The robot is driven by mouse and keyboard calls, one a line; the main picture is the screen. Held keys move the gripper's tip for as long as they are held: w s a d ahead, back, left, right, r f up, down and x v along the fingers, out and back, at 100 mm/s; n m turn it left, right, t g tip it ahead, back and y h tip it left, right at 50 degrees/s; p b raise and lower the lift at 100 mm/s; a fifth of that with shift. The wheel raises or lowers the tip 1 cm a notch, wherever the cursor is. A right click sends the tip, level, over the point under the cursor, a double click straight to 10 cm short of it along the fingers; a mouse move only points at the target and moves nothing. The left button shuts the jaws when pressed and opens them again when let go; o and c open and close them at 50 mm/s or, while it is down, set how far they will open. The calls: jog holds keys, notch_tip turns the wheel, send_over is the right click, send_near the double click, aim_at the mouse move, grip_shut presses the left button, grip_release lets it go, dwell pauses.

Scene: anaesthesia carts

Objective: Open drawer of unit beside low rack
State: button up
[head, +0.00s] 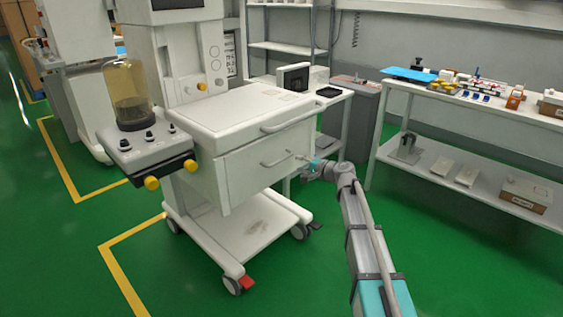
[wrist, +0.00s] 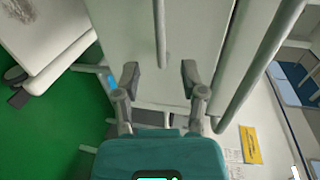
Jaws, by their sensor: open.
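The white anaesthesia unit (head: 212,110) stands left of centre in the head view. Its drawer (head: 240,175) is below the worktop and looks shut, with a thin bar handle (head: 276,161) across the front. My gripper (head: 312,164) is at the right end of this handle. In the wrist view my gripper (wrist: 161,76) is open, one finger on each side of the line of the handle bar (wrist: 161,32). The bar's near end lies between or just beyond the fingertips; contact is not visible. The low rack (head: 455,170) stands to the right.
A thicker rail (head: 289,119) runs along the worktop edge above the drawer; it shows close to the right finger in the wrist view (wrist: 262,60). The unit's wheeled base (head: 240,228) juts out below. Green floor (head: 460,265) is clear in front of the rack.

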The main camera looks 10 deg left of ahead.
aim_at(283, 159)
jog(key=b+x, duration=0.1)
jog(key=x, duration=0.8)
jog(key=shift+w+a+b, duration=0.25)
jog(key=shift+a+b, duration=0.1)
jog(key=shift+b, duration=0.05)
grip_shut()
